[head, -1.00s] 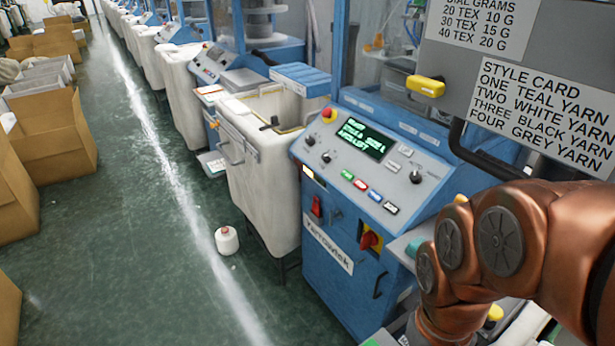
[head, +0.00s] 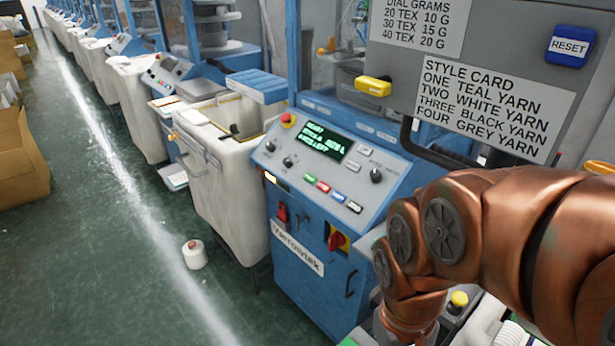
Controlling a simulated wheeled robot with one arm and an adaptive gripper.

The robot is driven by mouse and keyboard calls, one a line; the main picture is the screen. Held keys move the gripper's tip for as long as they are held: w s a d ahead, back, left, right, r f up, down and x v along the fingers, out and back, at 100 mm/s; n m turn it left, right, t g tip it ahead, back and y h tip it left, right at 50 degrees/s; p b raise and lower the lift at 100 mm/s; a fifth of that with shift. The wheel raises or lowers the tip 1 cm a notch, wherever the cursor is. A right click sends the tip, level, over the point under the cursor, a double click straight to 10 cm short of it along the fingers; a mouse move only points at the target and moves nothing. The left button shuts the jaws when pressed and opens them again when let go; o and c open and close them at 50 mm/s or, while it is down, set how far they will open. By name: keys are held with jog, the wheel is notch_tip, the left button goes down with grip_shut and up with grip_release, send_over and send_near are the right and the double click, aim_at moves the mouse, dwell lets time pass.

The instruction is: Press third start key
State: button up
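The nearest blue knitting machine has a sloped grey control panel (head: 270,155) with a lit green-text screen (head: 327,141). Below the screen is a row of small keys: a green key (head: 310,180), a red key (head: 323,187), a blue key (head: 338,196) and a white key (head: 354,207). Their labels are too small to read. Another machine's control panel (head: 165,72) shows farther back to the left, its keys unclear. My copper arm fills the lower right, to the right of the near panel. My gripper is not in view.
A white bin (head: 240,190) stands left of the near machine. A yarn cone (head: 195,254) is on the open green floor. Cardboard boxes (head: 22,150) line the far left. A grey box with a style card (head: 480,100) and blue RESET button (head: 570,46) hangs upper right.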

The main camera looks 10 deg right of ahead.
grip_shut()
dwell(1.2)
